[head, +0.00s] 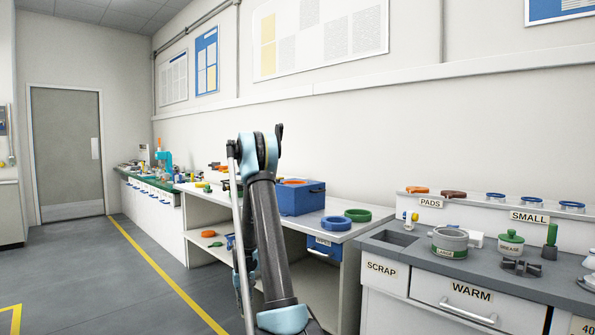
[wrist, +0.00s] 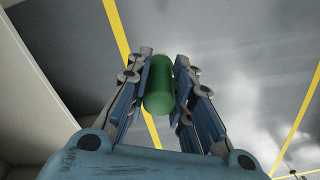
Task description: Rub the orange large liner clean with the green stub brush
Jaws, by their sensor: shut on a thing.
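My gripper (wrist: 160,68) is shut on a green cylinder, seemingly the handle of the green stub brush (wrist: 159,90). In the wrist view it is held between the two fingers, over open floor. Its bristles are not clearly seen. In the head view my arm rises in the middle and the gripper cannot be made out. An orange ring-like thing (head: 293,181) shows at the top of the blue box on the middle bench. It may be the orange large liner, but most of it is hidden and I cannot tell.
The blue box (head: 305,200) stands on the white bench beside blue (head: 335,223) and green (head: 358,215) rings. The right bench holds a grey-green pot (head: 450,242), a grease jar (head: 510,243) and an upright green thing (head: 551,245). The floor at left is clear.

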